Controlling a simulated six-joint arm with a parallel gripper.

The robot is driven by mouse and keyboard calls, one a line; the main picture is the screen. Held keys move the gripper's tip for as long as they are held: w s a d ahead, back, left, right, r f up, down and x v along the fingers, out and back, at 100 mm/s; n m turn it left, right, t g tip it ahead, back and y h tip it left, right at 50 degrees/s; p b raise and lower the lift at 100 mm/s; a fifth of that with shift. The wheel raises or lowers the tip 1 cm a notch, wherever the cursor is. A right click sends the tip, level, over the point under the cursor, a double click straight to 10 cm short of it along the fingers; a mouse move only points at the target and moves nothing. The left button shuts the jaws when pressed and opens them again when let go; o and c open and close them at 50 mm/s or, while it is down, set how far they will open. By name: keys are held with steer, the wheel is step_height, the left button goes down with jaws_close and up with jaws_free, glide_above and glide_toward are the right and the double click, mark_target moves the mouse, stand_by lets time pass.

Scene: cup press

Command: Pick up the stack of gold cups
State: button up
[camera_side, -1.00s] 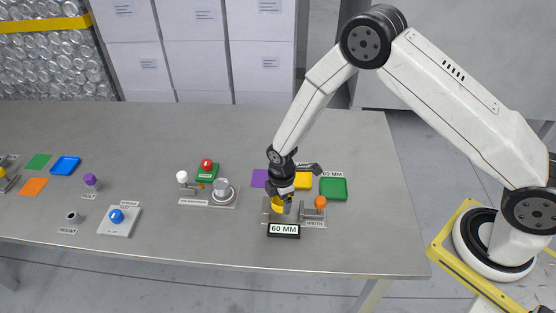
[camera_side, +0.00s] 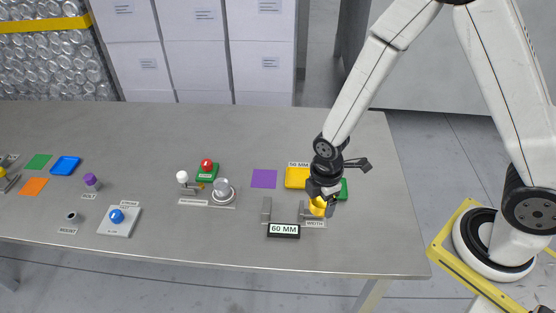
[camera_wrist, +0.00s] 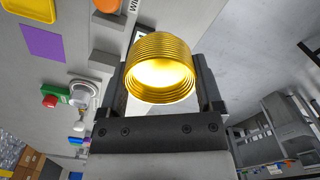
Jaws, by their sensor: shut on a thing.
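The stack of gold cups (camera_wrist: 160,72) is between the two fingers of my gripper (camera_wrist: 162,95) in the wrist view, with its ringed rims showing and its open end towards the camera. My gripper is shut on it. In the side view the gold cups (camera_side: 318,206) show just below my gripper (camera_side: 322,196), at the right part of the table, in front of the green tray. Whether the stack touches the table there is hard to tell.
The width gauge (camera_side: 303,212) with its "60 MM" display (camera_side: 284,230) stands just left of my gripper. A yellow tray (camera_side: 297,178) and a partly hidden green tray (camera_side: 343,189) lie behind. A purple mat (camera_side: 264,179) and the press (camera_side: 222,188) are further left.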

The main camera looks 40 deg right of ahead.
steer(key=shift+s+d+r, duration=0.1)
steer(key=shift+s+r, duration=0.15)
steer(key=shift+s, duration=0.3)
steer(key=shift+s+d+r, duration=0.1)
steer(key=shift+s+r, duration=0.1)
steer(key=shift+s, duration=0.3)
steer(key=shift+d+m, duration=0.3)
steer(key=shift+d, duration=0.15)
steer(key=s+d+m, duration=0.3)
steer(key=d+m, duration=0.5)
steer(key=d, duration=0.4)
steer(key=shift+s+d, duration=0.3)
steer(key=shift+d, duration=0.05)
